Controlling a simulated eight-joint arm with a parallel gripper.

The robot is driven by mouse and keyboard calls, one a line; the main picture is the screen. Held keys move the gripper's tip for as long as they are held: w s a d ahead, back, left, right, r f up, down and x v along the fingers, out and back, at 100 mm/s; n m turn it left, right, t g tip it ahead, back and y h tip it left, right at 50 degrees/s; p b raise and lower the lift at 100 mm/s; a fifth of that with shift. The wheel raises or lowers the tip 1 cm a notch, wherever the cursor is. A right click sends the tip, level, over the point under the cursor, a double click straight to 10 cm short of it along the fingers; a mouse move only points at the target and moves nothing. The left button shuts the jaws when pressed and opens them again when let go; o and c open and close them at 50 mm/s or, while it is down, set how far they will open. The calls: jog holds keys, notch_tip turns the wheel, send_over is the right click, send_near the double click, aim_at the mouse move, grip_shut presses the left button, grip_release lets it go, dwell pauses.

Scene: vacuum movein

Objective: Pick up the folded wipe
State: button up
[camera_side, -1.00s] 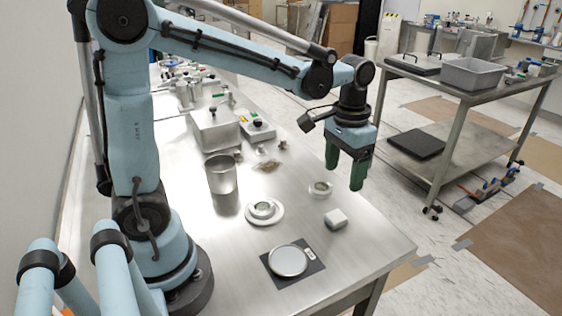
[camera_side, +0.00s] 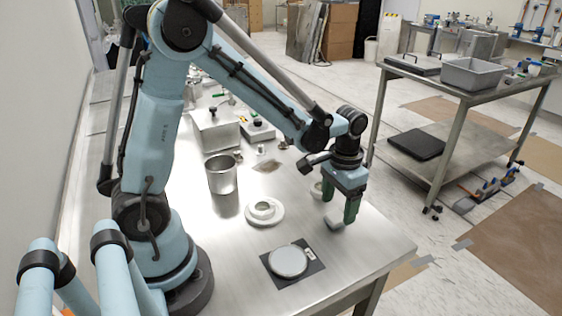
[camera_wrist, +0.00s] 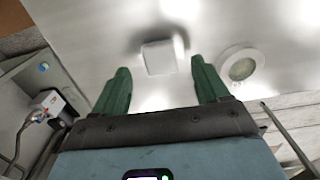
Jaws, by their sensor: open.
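The folded wipe is a small white block (camera_side: 335,222) on the steel table near its right edge. In the wrist view the wipe (camera_wrist: 159,57) lies ahead of and between my two green fingers, with a shadow beside it. My gripper (camera_side: 341,211) hangs just above and behind the wipe, fingers pointing down. In the wrist view my gripper (camera_wrist: 160,80) is open with nothing between its fingertips. In the side view the fingers partly cover the area by the wipe, and I cannot tell whether they touch it.
A small round dish (camera_wrist: 242,67) is close to the right finger in the wrist view. A white ringed dish (camera_side: 264,212), a metal beaker (camera_side: 221,174) and a round plate (camera_side: 288,261) on a dark mat stand to the left. The table's front right is clear.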

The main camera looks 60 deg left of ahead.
aim_at(336, 216)
jog(key=shift+f, duration=1.5)
jog(key=c, duration=1.2)
jog(key=shift+r, duration=0.15)
jog(key=shift+r, duration=0.45)
jog(key=r, duration=0.3)
jog(key=shift+s+d+r, duration=0.25)
jog(key=shift+s+d, duration=0.05)
jog(key=shift+d, duration=0.1)
jog(key=s+d+r, duration=0.5)
jog(key=d+r, duration=0.1)
jog(key=d, duration=0.3)
jog(key=shift+s+r, duration=0.2)
jog(key=shift+s, duration=0.05)
